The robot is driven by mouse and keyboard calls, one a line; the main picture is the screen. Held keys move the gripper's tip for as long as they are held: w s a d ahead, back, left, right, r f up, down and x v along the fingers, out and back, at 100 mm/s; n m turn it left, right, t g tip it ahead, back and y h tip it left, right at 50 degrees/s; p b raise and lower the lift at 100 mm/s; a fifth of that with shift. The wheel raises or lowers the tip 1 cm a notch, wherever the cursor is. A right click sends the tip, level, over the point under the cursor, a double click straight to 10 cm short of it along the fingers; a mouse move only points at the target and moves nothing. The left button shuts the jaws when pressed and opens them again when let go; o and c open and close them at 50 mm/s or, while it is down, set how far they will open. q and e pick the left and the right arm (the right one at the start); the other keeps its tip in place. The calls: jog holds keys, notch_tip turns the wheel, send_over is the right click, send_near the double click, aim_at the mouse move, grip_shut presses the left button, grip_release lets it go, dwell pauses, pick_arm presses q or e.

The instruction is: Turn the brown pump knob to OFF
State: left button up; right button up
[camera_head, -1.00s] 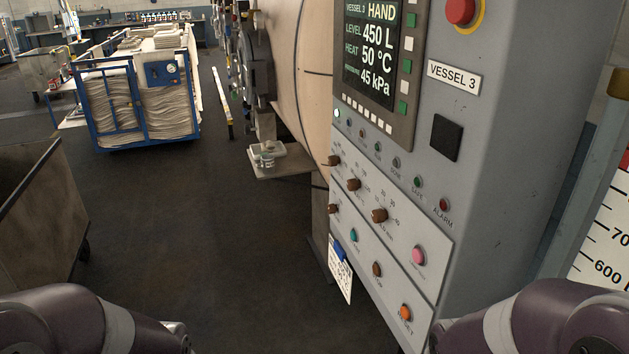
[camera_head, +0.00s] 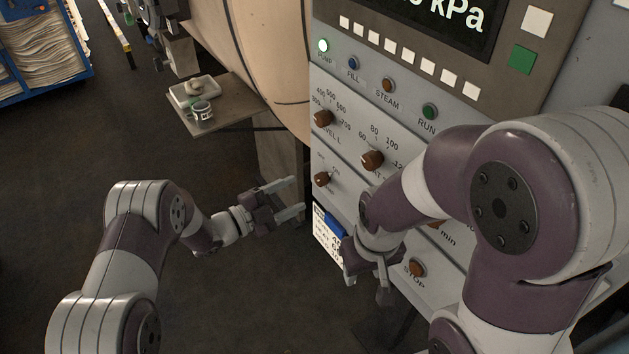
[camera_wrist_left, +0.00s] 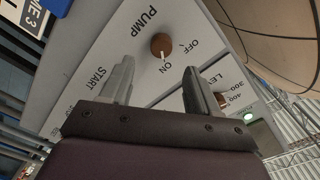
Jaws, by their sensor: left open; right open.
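The brown pump knob (camera_head: 322,179) is at the lower left of the control panel (camera_head: 345,200). In the left wrist view the knob (camera_wrist_left: 161,45) sits under the label PUMP, and its white mark points toward ON; OFF is printed beside it. My left gripper (camera_head: 297,197) is open, left of the panel and slightly below the knob. In the left wrist view its fingertips (camera_wrist_left: 158,72) straddle the knob's line, with the knob beyond them and not touched. My right gripper (camera_head: 368,282) is low in front of the panel, its jaws open and partly hidden by its own wrist.
The level knob (camera_head: 323,118) and another brown knob (camera_head: 372,159) are close above. The PUMP lamp (camera_head: 323,45) is lit. A blue-clipped card (camera_head: 327,238) hangs below the pump knob. A small shelf (camera_head: 215,110) with a tray and jar stands left. My right arm covers much of the panel.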

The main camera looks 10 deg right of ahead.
aim_at(317, 182)
pick_arm(q)
jog(key=x, duration=0.6)
jog(key=shift+w+a+f, duration=0.1)
jog(key=shift+w, duration=0.15)
jog(key=shift+w+d+p, duration=0.1)
jog(key=shift+d+p, duration=0.2)
jog(key=shift+d, duration=0.4)
jog(key=c, duration=1)
jog(key=shift+c, duration=0.2)
